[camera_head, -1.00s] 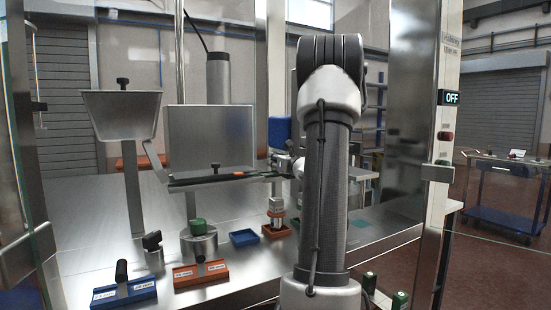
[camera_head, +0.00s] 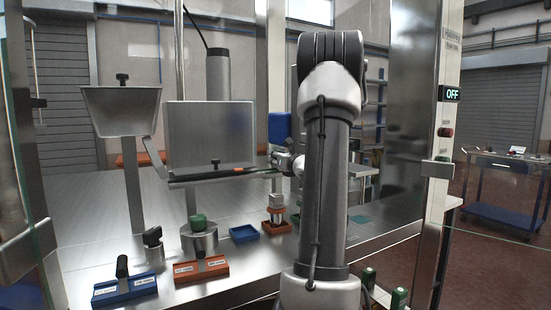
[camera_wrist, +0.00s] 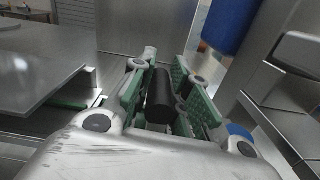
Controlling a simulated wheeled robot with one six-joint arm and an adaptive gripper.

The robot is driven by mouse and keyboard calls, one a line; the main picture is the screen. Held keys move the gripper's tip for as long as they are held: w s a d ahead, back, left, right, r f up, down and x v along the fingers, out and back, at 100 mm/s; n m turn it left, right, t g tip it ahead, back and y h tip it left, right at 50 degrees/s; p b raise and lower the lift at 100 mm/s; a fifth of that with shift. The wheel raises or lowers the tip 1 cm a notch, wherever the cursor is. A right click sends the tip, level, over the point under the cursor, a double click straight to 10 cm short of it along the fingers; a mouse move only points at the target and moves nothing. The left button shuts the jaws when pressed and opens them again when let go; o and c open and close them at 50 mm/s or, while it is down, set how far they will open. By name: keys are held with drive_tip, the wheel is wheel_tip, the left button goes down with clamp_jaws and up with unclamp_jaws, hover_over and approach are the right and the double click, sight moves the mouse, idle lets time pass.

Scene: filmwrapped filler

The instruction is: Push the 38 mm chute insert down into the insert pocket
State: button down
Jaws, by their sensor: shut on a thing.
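My gripper (camera_wrist: 160,95) is shut on a black cylindrical handle (camera_wrist: 160,92), which shows between its green-padded fingers in the wrist view. I take this to be the handle of the chute insert; whatever is below it is hidden by the gripper body. In the head view my gripper (camera_head: 292,163) is mostly hidden behind my arm, near the right end of the long metal chute rail (camera_head: 225,177). The insert pocket cannot be made out in either view, so I cannot tell whether the insert touches it.
A blue cylinder (camera_head: 279,128) stands close to my gripper, also in the wrist view (camera_wrist: 225,22). An orange holder (camera_head: 200,272) and a blue holder (camera_head: 124,290), each with a black handle, are at the table front. A small blue tray (camera_head: 244,233) lies behind them.

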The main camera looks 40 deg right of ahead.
drive_tip(key=shift+f, duration=0.1)
drive_tip(key=c, duration=1.3)
unclamp_jaws()
drive_tip(key=v, duration=1.2)
